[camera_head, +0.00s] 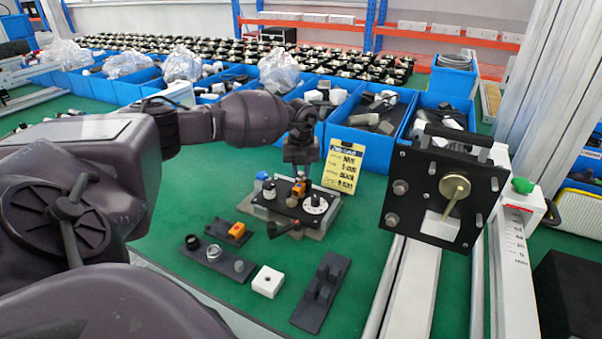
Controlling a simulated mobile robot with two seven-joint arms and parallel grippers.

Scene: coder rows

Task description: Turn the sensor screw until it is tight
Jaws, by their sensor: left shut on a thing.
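My left gripper (300,172) points down over the fixture plate (285,206) in the middle of the green table. It is shut at a small orange sensor piece (299,189) on that plate. The sensor screw is too small and too covered by the fingers to make out clearly; the grip is at its place. The plate is black on a grey base, with a white round dial (315,204) at right and a blue-capped knob (262,177) at left. My right gripper is not in view.
A yellow label card (343,167) stands just behind the plate. In front lie a dark strip with parts (214,262), a white block (267,281) and a black bracket (321,291). Blue bins (368,140) line the back. A black panel with a brass disc (421,219) rises at right.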

